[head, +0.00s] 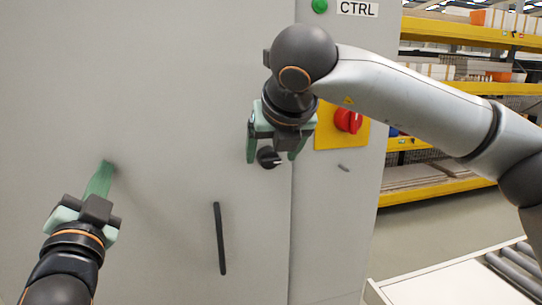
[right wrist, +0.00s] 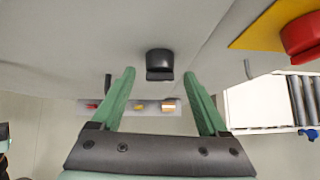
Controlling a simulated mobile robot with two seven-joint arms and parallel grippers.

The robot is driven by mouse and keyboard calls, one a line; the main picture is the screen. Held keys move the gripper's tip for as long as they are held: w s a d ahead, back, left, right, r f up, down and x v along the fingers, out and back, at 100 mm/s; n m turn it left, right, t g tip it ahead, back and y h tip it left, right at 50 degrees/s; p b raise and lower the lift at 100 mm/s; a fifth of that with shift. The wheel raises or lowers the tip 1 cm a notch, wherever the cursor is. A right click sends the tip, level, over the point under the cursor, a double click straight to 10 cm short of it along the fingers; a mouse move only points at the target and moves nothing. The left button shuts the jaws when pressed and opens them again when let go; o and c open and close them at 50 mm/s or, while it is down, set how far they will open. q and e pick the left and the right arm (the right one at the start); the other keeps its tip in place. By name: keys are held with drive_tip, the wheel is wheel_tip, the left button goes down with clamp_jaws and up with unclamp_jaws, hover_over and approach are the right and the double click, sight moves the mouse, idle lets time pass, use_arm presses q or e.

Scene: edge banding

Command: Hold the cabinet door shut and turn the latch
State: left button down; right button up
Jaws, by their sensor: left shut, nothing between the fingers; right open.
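The cabinet door (head: 160,60) is a large flat grey panel and looks closed against the frame at its right edge. The latch is a small round black knob (head: 268,158) near that edge; it also shows in the right wrist view (right wrist: 159,62). My right gripper (head: 272,157) is open, its green fingers on either side of the latch with gaps on both sides. Whether the fingertips reach the knob's depth is hard to tell. My left gripper (head: 107,165) is shut and empty, its fingertips at the door's left part, seemingly against the surface. Contact is not clear.
A black bar handle (head: 220,238) stands out on the door below the latch. A red rotary switch (head: 348,120) on a yellow plate (head: 325,130) sits close right of my right gripper. A roller conveyor (head: 515,265) and yellow shelves (head: 440,189) stand at right.

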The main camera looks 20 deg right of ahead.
drive_tip(key=shift+x, duration=0.9)
drive_tip(key=shift+c, duration=0.2)
drive_tip(key=shift+r, duration=0.1)
clamp_jaws()
